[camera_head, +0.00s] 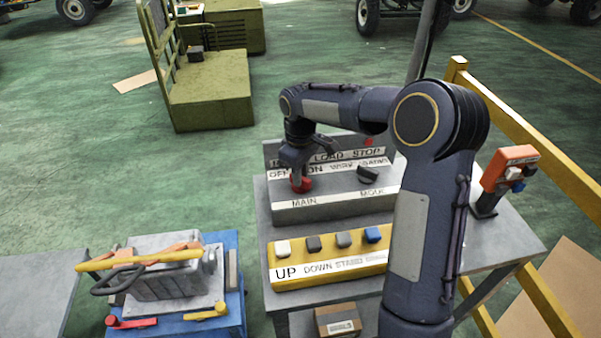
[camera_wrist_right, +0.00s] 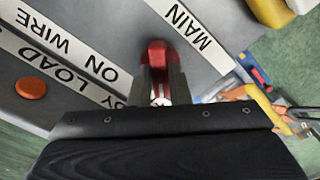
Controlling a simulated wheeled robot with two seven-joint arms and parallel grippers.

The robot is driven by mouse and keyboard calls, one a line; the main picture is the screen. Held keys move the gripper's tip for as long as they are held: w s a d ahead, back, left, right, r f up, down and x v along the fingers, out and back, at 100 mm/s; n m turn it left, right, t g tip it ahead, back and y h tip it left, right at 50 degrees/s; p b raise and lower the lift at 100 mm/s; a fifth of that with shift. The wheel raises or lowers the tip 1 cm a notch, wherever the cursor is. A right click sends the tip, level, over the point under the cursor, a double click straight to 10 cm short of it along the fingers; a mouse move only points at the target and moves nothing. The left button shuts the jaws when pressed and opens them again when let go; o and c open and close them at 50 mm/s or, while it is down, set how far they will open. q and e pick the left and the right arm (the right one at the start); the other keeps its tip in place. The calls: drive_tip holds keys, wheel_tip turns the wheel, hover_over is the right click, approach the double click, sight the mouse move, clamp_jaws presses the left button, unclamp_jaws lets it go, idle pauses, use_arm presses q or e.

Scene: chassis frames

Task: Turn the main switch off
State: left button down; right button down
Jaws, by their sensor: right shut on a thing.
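The main switch is a red knob (camera_head: 301,184) above the MAIN label on the grey control box (camera_head: 335,208). My right gripper (camera_head: 298,172) reaches down onto it from above and is shut on it. In the right wrist view the red knob (camera_wrist_right: 156,58) sits between the two fingers (camera_wrist_right: 158,85), next to the MAIN label and an ON label. The knob's exact angle is partly hidden by the fingers. My left gripper is not in view.
A black knob (camera_head: 373,174) sits right of the main switch. A yellow button box (camera_head: 330,262) stands in front. An orange-topped control (camera_head: 508,165) stands at the table's right. A blue cart (camera_head: 230,310) with a grey machine is at left.

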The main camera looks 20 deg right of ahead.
drive_tip(key=c, duration=1.4)
unclamp_jaws()
drive_tip(key=shift+o, duration=0.2)
wheel_tip(320, 180, up, 8)
drive_tip(key=shift+f+b, duration=0.1)
drive_tip(key=shift+b, duration=0.25)
drive_tip(key=s+r+m+t+y, duration=0.2)
drive_tip(key=s+r+m+t, duration=0.15)
drive_tip(key=s, duration=1.35)
drive_tip(key=s+a+f+m+t+y, duration=0.1)
drive_tip(key=s+a+f+m, duration=0.1)
drive_tip(key=s, duration=0.4)
drive_tip(key=s+a+f+m+t, duration=0.1)
drive_tip(key=s+a+f+m, duration=0.1)
drive_tip(key=s, duration=0.3)
drive_tip(key=shift+s+a+f+y, duration=0.35)
drive_tip(key=shift+s+f+y, duration=0.05)
drive_tip(key=shift+f, duration=0.5)
